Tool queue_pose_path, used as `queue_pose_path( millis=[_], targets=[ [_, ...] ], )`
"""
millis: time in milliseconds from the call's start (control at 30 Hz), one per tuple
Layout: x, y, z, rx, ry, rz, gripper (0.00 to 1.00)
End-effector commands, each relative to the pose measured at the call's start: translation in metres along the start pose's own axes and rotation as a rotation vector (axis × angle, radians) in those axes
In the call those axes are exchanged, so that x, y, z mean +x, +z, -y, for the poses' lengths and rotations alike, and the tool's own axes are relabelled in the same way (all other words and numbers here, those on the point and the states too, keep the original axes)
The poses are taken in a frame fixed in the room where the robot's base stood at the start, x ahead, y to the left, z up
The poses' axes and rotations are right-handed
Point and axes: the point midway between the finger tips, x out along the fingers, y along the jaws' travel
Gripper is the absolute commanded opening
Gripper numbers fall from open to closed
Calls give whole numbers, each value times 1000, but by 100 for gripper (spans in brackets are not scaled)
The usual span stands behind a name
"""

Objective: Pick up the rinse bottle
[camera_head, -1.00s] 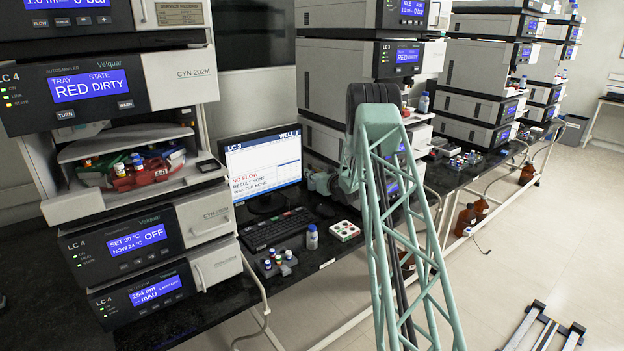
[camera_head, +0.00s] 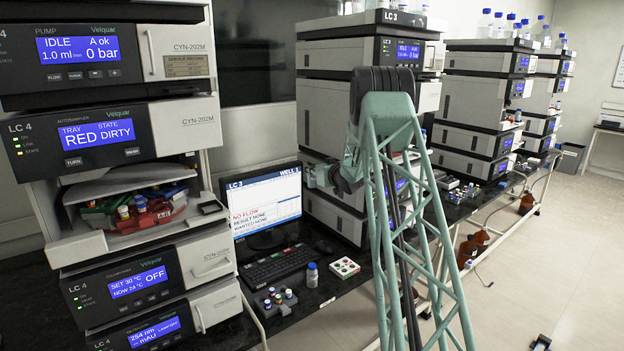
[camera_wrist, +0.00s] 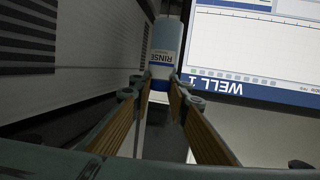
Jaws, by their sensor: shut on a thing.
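The rinse bottle (camera_wrist: 164,45) is in the wrist view, a pale bottle with a white and blue "RINSE" label and a blue band or cap at the near end. My gripper (camera_wrist: 160,91) is shut on it, with a finger on each side of the blue end. In the head view my gripper is left of the upper arm, close to the monitor's upper right corner. The held bottle cannot be made out there.
The monitor (camera_head: 264,205) is close to the gripper and fills the wrist view's upper right. A blue-capped bottle (camera_head: 312,276), a vial rack (camera_head: 275,303) and a white tray (camera_head: 344,268) stand on the bench. The LC 3 stack (camera_head: 330,100) rises behind my arm.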

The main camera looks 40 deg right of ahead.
Motion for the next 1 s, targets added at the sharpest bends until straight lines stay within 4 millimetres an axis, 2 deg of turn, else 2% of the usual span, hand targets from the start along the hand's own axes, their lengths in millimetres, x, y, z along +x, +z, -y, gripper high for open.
queue_pose_path(
  millis=[100, 300, 1000],
  targets=[
    [-3, -15, 0, -1, 0, -1, 9],
    [-5, -28, 0, 0, 0, -1, 9],
    [-6, -30, 0, 0, 0, 0, 9]
  ],
)
